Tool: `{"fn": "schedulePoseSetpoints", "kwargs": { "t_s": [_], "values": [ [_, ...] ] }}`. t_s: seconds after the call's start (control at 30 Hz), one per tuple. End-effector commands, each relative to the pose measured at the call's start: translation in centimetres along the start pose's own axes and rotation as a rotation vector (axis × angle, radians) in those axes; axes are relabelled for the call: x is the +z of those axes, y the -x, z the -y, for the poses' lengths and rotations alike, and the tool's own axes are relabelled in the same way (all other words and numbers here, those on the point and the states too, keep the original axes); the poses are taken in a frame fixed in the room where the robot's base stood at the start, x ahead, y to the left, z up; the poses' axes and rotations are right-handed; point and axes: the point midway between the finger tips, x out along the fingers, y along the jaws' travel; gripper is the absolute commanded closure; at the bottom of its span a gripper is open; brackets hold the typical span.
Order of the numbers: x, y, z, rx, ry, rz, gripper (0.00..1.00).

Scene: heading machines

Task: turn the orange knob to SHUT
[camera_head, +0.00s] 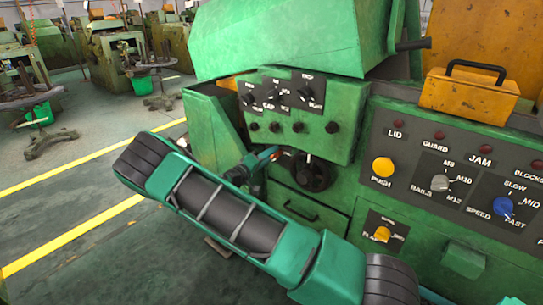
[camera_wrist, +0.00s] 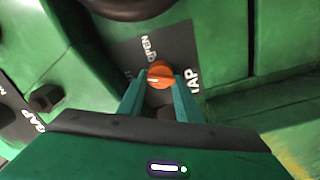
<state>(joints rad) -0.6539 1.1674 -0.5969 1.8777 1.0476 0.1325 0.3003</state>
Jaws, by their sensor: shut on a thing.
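The orange knob (camera_wrist: 160,72) sits on a dark plate in the wrist view. The word OPEN stands above it and TAP to its right. Another word at its left is mostly hidden by a finger. A pale mark on the knob points roughly left. My gripper (camera_wrist: 161,84) has its two teal fingers on either side of the knob and is shut on it.
The black handwheel (camera_head: 313,172) is close to the gripper. A green machine (camera_head: 345,125) carries several small dark knobs. A control panel (camera_head: 455,175) with yellow, grey and blue knobs is at the right. An orange toolbox (camera_head: 470,95) stands above it. Floor at the left is open.

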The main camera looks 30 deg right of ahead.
Motion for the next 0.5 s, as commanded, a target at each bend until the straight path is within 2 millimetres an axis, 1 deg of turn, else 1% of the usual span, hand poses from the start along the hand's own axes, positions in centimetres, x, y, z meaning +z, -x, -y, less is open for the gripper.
{"fn": "schedulePoseSetpoints", "kwargs": {
  "t_s": [0.03, 0.3, 0.5],
  "values": [
    [-0.47, 0.54, 0.85, -0.019, 0.040, -0.013, 0.91],
    [-0.41, 0.52, 0.95, -0.018, 0.247, -0.014, 0.91],
    [-0.35, 0.49, 0.95, -0.016, 0.348, -0.014, 0.91]
  ]
}}
